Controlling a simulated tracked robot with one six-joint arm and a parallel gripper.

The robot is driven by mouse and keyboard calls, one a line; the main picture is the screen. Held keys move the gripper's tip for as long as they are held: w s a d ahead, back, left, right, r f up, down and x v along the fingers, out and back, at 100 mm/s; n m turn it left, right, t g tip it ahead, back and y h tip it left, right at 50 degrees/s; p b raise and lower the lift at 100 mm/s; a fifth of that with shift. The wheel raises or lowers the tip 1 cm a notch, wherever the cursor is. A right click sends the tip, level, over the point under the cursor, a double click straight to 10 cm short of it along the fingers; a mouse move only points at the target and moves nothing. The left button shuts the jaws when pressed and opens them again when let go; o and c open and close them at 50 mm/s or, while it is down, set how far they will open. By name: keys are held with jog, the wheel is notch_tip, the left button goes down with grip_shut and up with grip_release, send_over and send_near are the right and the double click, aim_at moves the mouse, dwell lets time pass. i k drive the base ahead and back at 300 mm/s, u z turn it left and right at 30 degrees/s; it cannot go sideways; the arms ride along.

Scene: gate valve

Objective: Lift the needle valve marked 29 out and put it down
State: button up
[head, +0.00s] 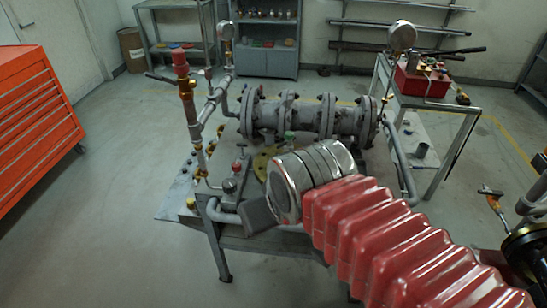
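My gripper (259,215) shows only as a dark grey block beyond my silver wrist, low over the front of the steel valve bench (270,243). Its fingertips and whatever is between them are hidden, so I cannot tell whether it is open or shut. Small fittings stand on the bench just left of it, among them a dark one with a round top (229,187) and one with a red top (237,166). No number is readable, so I cannot tell which is the needle valve marked 29; it may be hidden behind my wrist.
A large flanged grey pipe (310,118) crosses behind my wrist. A tall copper-coloured pipe with a red top (187,95) and gauges stand up around it. A side table (440,101) holds a red toolbox (422,82). Open floor lies left, before an orange cabinet (35,120).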

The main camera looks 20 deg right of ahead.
aim_at(286, 148)
jog(key=z, duration=0.05)
jog(key=i, duration=1)
jog(key=u, duration=0.1)
